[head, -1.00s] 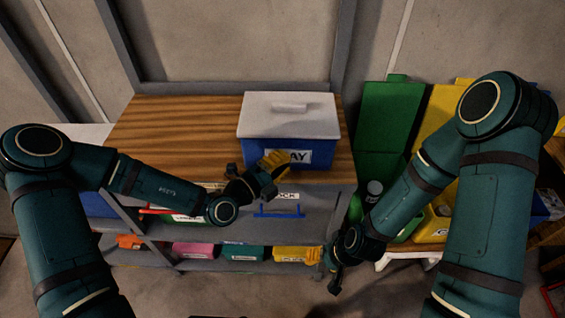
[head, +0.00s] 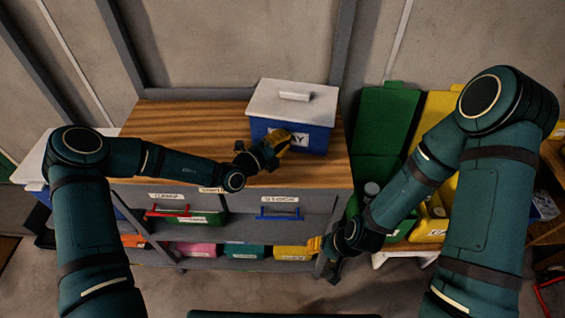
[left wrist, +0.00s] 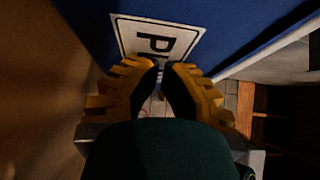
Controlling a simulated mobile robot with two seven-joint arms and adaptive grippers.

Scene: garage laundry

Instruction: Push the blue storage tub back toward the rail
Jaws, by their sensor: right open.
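The blue storage tub (head: 318,141) with a white lid (head: 293,100) and a white front label stands upright at the back right of the wooden bench top (head: 200,125). Its lid overlaps the grey rail (head: 200,93) along the bench's back in the head view; I cannot tell if they touch. My left gripper (head: 283,140) is shut and against or very near the tub's front, beside the label. In the left wrist view its yellow fingers (left wrist: 165,72) meet just below the label on the blue wall (left wrist: 230,25). My right gripper (head: 326,254) is open and empty, low before the bench's right end.
Under the bench top are grey drawers, one with a blue handle (head: 280,215), and a shelf of coloured bins (head: 195,249). A green bin (head: 385,120) and a yellow bin stand right of the bench. The bench top left of the tub is clear.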

